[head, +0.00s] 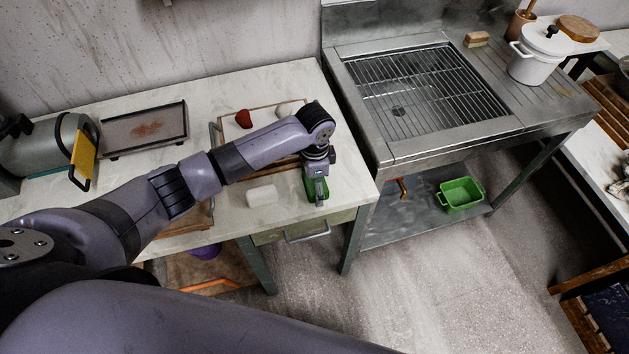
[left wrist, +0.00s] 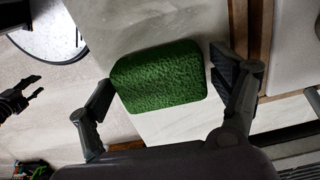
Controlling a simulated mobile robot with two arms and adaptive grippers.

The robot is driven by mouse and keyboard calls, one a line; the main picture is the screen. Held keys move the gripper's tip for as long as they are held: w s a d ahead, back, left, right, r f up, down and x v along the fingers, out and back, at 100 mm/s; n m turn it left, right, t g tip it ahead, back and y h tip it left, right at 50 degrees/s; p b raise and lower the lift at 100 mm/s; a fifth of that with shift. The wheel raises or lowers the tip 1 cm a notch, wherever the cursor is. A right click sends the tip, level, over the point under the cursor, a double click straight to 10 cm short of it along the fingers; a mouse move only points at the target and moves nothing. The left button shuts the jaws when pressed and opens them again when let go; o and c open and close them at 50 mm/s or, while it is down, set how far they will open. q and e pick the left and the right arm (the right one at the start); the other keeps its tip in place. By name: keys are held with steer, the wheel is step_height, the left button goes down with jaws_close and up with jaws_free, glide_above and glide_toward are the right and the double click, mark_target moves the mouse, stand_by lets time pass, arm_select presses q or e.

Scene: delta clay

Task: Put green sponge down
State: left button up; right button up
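The green sponge (left wrist: 160,77) is a textured, rounded block between the two fingers of my left gripper (left wrist: 165,80) in the left wrist view. The fingers meet its two opposite sides. In the head view the left gripper (head: 318,200) points down at the front right edge of the marble-topped counter (head: 345,165), with green sponge (head: 309,188) showing beside its fingers. I cannot tell whether the sponge touches the counter. My right gripper (left wrist: 35,88) seems to show small at the left of the left wrist view, its dark fingers apart.
A white block (head: 262,196) lies left of the left gripper. A wooden-edged tray with a red item (head: 243,119) is behind my arm. A dark tray (head: 145,130) stands further left. The sink grid (head: 425,90) is to the right, a green basin (head: 460,195) on the shelf below.

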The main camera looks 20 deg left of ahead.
arm_select(q)
steer(key=shift+o, duration=0.2)
steer(key=shift+r, duration=0.15)
step_height(320, 180, up, 12)
steer(key=b, duration=0.1)
stand_by(0.4)
stand_by(0.4)
